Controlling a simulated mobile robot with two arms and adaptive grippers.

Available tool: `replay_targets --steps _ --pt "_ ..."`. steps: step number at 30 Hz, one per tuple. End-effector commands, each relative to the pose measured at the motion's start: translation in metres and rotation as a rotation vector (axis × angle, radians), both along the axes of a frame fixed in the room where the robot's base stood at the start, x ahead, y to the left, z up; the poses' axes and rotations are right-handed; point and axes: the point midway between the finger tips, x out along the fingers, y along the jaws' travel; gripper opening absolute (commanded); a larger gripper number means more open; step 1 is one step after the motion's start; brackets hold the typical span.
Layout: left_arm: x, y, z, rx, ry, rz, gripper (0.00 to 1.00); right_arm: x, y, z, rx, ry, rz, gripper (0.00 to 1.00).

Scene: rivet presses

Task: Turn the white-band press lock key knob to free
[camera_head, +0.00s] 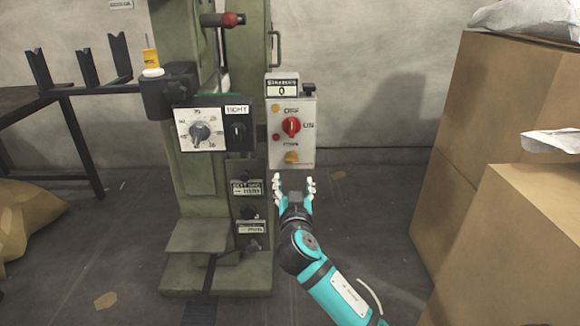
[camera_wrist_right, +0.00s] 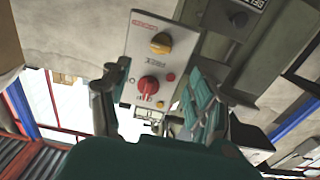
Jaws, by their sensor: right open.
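The green press (camera_head: 195,200) stands in the middle of the head view. Its light-grey control box (camera_head: 305,135) carries a red knob (camera_head: 291,126) and a yellow knob (camera_head: 291,157). Black knobs sit by small label plates (camera_head: 248,188) lower on the column; I cannot read which is the lock key knob. My right gripper (camera_head: 295,187) is open and empty, fingers up, just below the control box in the head view. In the right wrist view the red knob (camera_wrist_right: 148,86) and yellow knob (camera_wrist_right: 161,43) show between its spread fingers, apart from them. My left gripper is out of view.
A dial panel (camera_head: 201,130) and a black switch plate (camera_head: 238,128) are left of the control box. A counter (camera_head: 282,86) reads 0 above it. Cardboard boxes (camera_head: 500,110) stack at the right. A dark table (camera_head: 40,105) is at the left.

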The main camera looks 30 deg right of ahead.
Motion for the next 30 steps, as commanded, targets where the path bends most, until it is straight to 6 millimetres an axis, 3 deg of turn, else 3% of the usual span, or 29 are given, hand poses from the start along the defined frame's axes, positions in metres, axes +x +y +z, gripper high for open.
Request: replay_targets --steps 9,15,21,30 --pt "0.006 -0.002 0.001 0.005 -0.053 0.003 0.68 0.06 -0.037 -0.002 -0.003 -0.001 -0.001 0.62" --pt "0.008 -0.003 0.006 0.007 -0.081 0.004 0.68 0.087 -0.053 -0.002 -0.002 0.001 0.0 0.62" --pt "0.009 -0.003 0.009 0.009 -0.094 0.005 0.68 0.099 -0.06 -0.001 0.001 0.001 0.001 0.62" --pt "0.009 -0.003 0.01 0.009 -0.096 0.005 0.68 0.099 -0.061 -0.001 0.001 0.001 0.001 0.59"
